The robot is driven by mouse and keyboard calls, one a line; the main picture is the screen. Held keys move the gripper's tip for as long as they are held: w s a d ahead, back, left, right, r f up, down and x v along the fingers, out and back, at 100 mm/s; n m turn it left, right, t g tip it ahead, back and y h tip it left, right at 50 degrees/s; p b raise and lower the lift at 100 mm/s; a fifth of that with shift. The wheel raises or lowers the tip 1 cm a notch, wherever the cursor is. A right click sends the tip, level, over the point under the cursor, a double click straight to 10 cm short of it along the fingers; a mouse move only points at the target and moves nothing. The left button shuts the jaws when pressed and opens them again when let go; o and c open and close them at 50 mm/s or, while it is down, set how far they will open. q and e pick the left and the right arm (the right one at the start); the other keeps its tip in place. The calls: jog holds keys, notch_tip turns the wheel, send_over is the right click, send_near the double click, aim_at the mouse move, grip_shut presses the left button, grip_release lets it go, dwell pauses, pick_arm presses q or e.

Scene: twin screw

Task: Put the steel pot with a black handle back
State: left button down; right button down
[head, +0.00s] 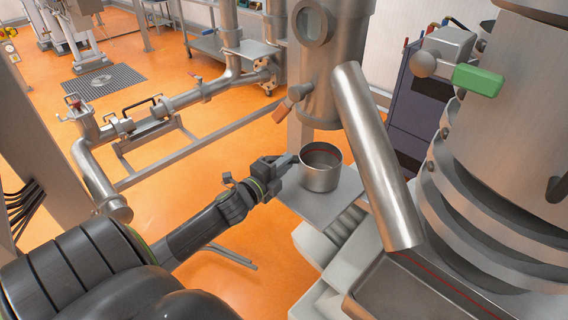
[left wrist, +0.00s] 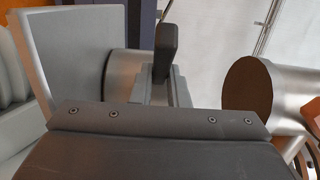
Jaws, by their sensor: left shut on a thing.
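The steel pot (head: 320,168) is a small open cylinder. In the head view it stands upright at the grey platform below a vertical steel vessel; I cannot tell whether its base touches the platform. Its black handle (head: 285,161) points left towards my left gripper (head: 272,172), which is shut on it. In the left wrist view the dark handle (left wrist: 166,48) rises between the fingers, and part of the pot's steel side (left wrist: 122,75) shows behind. The rest of the pot is hidden there. My right gripper is not in view.
The grey platform (head: 325,208) is small. A slanted steel tube (head: 378,155) comes down close to the pot's right. The steel vessel (head: 317,85) and an orange-handled valve (head: 287,106) are just above. A steel tray (head: 420,290) lies lower right. Open orange floor is left.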

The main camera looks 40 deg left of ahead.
pick_arm(q)
jog(key=shift+f, duration=0.2)
jog(key=c, duration=1.4)
grip_release()
jog(key=shift+r, duration=0.1)
jog(key=shift+r, duration=0.1)
jog(key=shift+s, duration=0.15)
jog(key=s+b, duration=0.5)
jog(key=s, duration=0.6)
jog(key=shift+s+b, duration=0.35)
